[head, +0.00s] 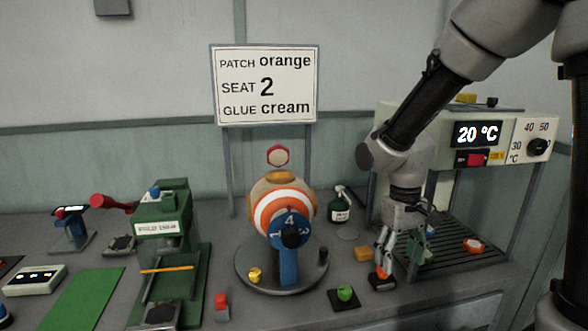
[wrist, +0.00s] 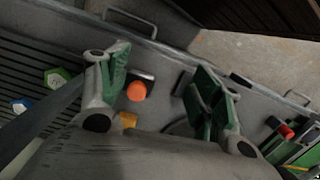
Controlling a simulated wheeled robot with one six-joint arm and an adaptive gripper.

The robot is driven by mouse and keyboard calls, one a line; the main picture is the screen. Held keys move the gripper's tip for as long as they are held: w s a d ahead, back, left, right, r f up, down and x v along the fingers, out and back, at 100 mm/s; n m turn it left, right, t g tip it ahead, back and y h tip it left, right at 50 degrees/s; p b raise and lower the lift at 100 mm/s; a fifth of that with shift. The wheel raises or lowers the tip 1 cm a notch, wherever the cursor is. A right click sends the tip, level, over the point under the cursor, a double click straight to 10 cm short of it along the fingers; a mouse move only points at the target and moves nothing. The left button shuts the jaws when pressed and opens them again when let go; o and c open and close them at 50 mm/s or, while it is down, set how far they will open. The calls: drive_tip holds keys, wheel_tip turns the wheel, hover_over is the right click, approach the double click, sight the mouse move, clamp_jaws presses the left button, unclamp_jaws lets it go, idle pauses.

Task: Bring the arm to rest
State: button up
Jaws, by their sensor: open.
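My arm reaches in from the upper right in the head view and points down. My gripper (head: 400,274) is low over the right part of the bench, just in front of the slatted rack. Its two fingers with green pads are spread apart in the wrist view (wrist: 163,72), with nothing held between them. A small orange knob on a dark block (head: 381,276) stands close beside the left finger. It also shows in the wrist view (wrist: 137,91); I cannot tell whether the finger touches it.
The 20 °C machine (head: 420,120) rises behind the arm, above the slatted rack (head: 468,262).

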drive_tip(key=s+d+r+m+t, duration=0.3)
drive_tip(key=s+d+r+t, duration=0.2)
drive_tip(key=s+d+r, duration=0.7)
wheel_tip(320, 180, up, 4)
drive_tip(key=shift+s+d+f+t, duration=0.15)
drive_tip(key=shift+s+d+t, duration=0.2)
drive_tip(key=shift+s, duration=0.35)
